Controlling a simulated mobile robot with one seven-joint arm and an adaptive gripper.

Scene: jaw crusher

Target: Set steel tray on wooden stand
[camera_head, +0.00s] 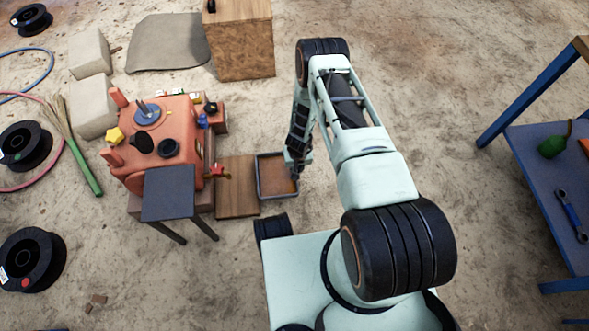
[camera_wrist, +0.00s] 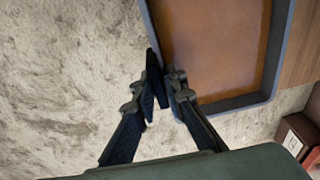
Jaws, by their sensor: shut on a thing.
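The steel tray (camera_head: 278,196) is a shallow square with a grey rim and a rusty orange-brown floor. It is in the middle of the head view and at the upper right of the wrist view (camera_wrist: 238,102). My gripper (camera_head: 294,177) is at the tray's right rim in the head view. In the wrist view my gripper (camera_wrist: 163,78) is shut on that rim, one finger on each side. A flat brown wooden surface (camera_head: 237,187), which looks like the wooden stand, is just left of the tray. I cannot tell whether the tray is off the ground.
The orange jaw crusher (camera_head: 180,150) stands left of the wood, with a dark plate (camera_head: 168,195) on legs in front. A wooden block (camera_head: 241,45) stands at the back. A blue table (camera_head: 555,190) is at right. Ground between my arm and that table is clear.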

